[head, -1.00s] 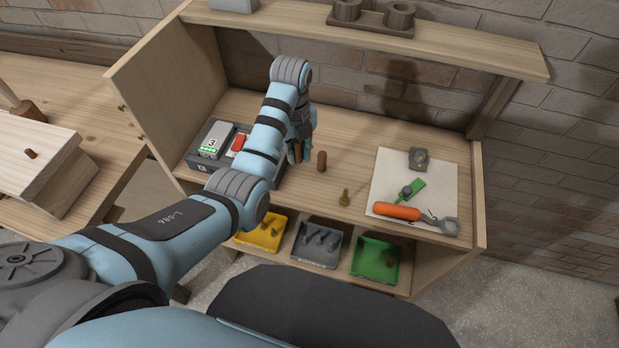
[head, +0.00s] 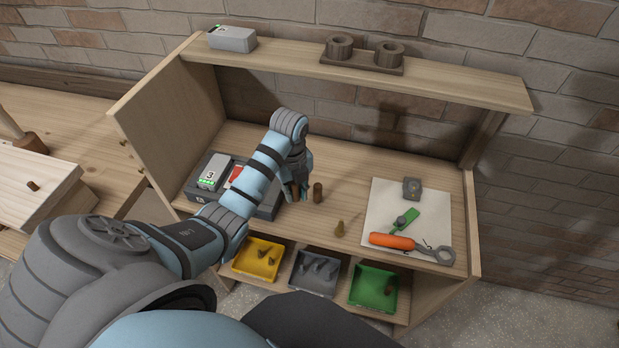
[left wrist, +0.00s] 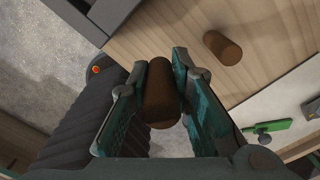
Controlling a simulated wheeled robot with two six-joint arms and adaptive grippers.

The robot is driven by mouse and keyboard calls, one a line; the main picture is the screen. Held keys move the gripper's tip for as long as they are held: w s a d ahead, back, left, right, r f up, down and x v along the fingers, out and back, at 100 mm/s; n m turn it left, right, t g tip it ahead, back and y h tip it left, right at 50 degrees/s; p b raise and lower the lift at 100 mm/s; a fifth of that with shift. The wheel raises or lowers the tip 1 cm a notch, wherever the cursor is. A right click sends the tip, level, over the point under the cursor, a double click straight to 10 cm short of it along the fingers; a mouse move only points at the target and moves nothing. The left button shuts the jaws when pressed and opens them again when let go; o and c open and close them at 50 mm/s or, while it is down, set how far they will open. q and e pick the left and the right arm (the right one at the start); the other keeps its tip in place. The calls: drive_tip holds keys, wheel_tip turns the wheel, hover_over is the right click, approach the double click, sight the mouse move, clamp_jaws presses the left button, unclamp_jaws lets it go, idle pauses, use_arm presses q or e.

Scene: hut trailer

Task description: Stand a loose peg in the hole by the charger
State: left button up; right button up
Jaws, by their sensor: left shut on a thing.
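My left gripper (head: 299,188) is shut on a brown cylindrical peg, which shows between the two fingers in the left wrist view (left wrist: 161,95). It is over the workbench, just right of the charger (head: 265,208). The charger is a dark box carrying a grey battery (head: 214,172) marked 3, with green lights, and a red part. No empty hole is visible. My right gripper is not in view.
At right, a white sheet (head: 440,205) holds an orange-handled tool (head: 392,241) and a green part (head: 405,220). Yellow (head: 258,259), grey (head: 314,273) and green (head: 373,288) bins sit below. A shelf (head: 450,82) overhangs the back.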

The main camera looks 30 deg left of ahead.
sight(294, 198)
use_arm(q)
wheel_tip(294, 198, down, 3)
drive_tip(key=shift+a, duration=0.15)
wheel_tip(294, 198, down, 5)
drive_tip(key=shift+r+b, duration=0.2)
drive_tip(key=shift+b, duration=0.8)
drive_tip(key=shift+r, duration=0.1)
drive_tip(key=o, duration=0.9)
drive_tip(key=shift+c, duration=0.2)
